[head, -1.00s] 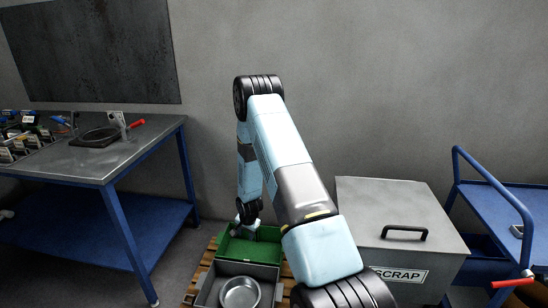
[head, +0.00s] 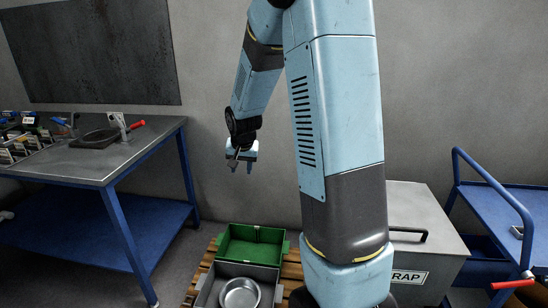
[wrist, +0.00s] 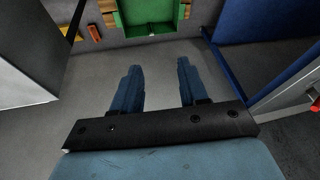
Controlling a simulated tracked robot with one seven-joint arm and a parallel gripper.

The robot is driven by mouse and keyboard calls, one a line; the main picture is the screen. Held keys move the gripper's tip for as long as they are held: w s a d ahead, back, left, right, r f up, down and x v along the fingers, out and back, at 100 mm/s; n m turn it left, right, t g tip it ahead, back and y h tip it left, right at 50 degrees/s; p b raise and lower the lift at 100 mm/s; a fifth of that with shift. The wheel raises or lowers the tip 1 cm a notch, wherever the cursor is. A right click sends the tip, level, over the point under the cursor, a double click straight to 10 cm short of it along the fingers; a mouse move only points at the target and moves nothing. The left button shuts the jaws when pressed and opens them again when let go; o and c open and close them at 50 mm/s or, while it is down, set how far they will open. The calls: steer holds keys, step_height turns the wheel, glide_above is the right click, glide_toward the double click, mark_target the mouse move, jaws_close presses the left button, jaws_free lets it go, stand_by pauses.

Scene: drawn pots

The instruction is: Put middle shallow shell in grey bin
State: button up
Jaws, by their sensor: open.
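A round, shallow silver metal shell (head: 240,294) lies in the grey bin (head: 252,269) at the bottom of the head view. The bin's near edge is cut off by the frame. A green bin (head: 253,248) stands right behind the grey one, and its visible inside looks empty. My gripper (head: 242,164) is high above the green bin, open and empty. In the wrist view the two blue fingers of my gripper (wrist: 157,70) are spread apart with only floor between them. The green bin also shows at the top of that view (wrist: 122,20). I see no other shell.
A wooden pallet (head: 291,270) lies under the bins. A blue-legged workbench (head: 95,165) with tools and a clamp stands at left. The scrap box (head: 415,205), partly behind my arm, and a blue trolley (head: 520,210) stand at right. The air around my gripper is free.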

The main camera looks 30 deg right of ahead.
steer(key=s+a+r+n, duration=0.2)
steer(key=s+r+n, duration=0.1)
steer(key=s+r, duration=1.1)
steer(key=s+a+r+n, duration=0.1)
steer(key=s+r, duration=0.1)
steer(key=s, duration=0.6)
steer(key=s+a+r+n+t, duration=0.1)
steer(key=s+r, duration=0.2)
steer(key=s, duration=0.6)
steer(key=shift+s+a+n+y, duration=0.15)
steer(key=shift+s+n+y, duration=0.05)
steer(key=shift+n+y, duration=0.1)
